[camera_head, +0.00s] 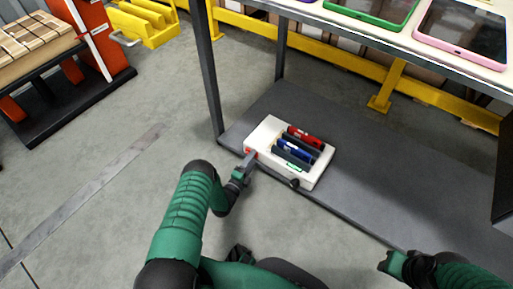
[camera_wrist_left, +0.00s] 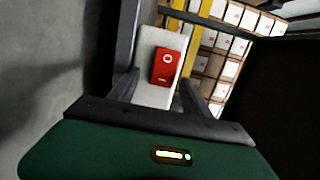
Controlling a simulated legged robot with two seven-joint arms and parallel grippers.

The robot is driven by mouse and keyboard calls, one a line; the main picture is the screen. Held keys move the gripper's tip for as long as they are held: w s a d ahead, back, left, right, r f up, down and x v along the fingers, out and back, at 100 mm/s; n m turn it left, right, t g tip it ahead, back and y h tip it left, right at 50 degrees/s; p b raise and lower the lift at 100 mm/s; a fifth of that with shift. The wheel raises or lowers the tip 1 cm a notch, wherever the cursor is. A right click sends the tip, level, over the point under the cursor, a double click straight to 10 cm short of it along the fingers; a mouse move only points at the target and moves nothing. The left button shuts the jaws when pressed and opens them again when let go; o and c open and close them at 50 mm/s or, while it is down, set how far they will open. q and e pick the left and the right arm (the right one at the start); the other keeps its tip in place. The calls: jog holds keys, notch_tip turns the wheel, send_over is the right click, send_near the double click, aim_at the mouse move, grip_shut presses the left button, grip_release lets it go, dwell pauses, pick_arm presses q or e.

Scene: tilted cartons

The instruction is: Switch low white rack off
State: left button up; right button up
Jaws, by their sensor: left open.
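The low white rack (camera_head: 262,138) lies on the dark lower shelf, with red and blue cylinders in its dark slots. A small green patch and a dark round knob show on its near side. A red switch (camera_head: 251,153) is on its left end face. In the left wrist view the switch (camera_wrist_left: 167,68) is a red rocker with a pale ring mark, on the white end face. My left gripper (camera_head: 246,165) is open in front of that end, its fingers either side of the switch in the wrist view; contact cannot be told. My right gripper (camera_head: 393,264) is at lower right, empty-looking, its jaws unclear.
The upper table top (camera_head: 405,45) with framed tablets overhangs the shelf (camera_head: 360,185). A table leg (camera_head: 208,70) stands left of the rack. Yellow rails (camera_head: 330,55) and cartons lie behind. Grey floor is clear to the left.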

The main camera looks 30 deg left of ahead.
pick_arm(q)
jog(key=shift+w+r, duration=0.15)
jog(key=shift+w, duration=0.15)
pick_arm(e)
jog(key=shift+w, duration=0.35)
pick_arm(q)
jog(key=shift+d, duration=0.1)
grip_shut()
jog(key=m+h, duration=0.1)
jog(key=m+h+b, duration=0.1)
jog(key=h, duration=0.1)
jog(key=a+m+h, duration=0.1)
jog(key=h, duration=0.1)
jog(key=shift+s, duration=0.25)
pick_arm(e)
jog(key=shift+f, duration=0.65)
pick_arm(q)
grip_release()
